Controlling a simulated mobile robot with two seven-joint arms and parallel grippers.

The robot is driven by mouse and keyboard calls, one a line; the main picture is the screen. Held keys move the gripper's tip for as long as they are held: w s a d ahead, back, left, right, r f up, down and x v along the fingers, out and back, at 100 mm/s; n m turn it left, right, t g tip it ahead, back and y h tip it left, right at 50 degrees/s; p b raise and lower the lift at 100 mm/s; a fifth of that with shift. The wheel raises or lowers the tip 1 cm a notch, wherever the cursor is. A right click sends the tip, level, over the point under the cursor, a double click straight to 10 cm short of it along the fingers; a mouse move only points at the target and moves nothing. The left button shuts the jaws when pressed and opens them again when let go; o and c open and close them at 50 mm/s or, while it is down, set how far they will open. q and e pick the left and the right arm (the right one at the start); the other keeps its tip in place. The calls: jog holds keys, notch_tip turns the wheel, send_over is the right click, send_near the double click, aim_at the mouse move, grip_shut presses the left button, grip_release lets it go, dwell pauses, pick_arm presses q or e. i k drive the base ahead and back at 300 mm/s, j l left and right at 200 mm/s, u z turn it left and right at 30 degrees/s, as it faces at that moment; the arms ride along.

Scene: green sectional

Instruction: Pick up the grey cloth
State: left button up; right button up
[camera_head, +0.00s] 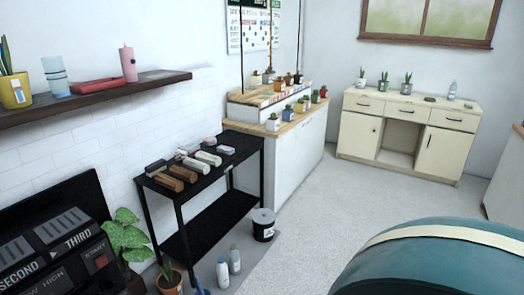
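I cannot pick out a grey cloth for certain in the head view. A black two-tier table (212,203) stands left of centre with several brush-like and block-like items on its top. A small dark grey piece (225,150) lies at the far end of that top, too small to identify. Another small dark flat item (430,99) lies on the cream desk (408,108) at the back right, also too small to name. Neither of my grippers shows in this view.
A black bin (263,225) and two bottles (228,260) stand on the floor near the black table. A potted plant (125,240) is at lower left. A large rounded teal shape (440,270) fills the lower right. The light floor (330,215) between is clear.

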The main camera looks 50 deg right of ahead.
aim_at(223, 149)
jog(key=z, duration=1.25)
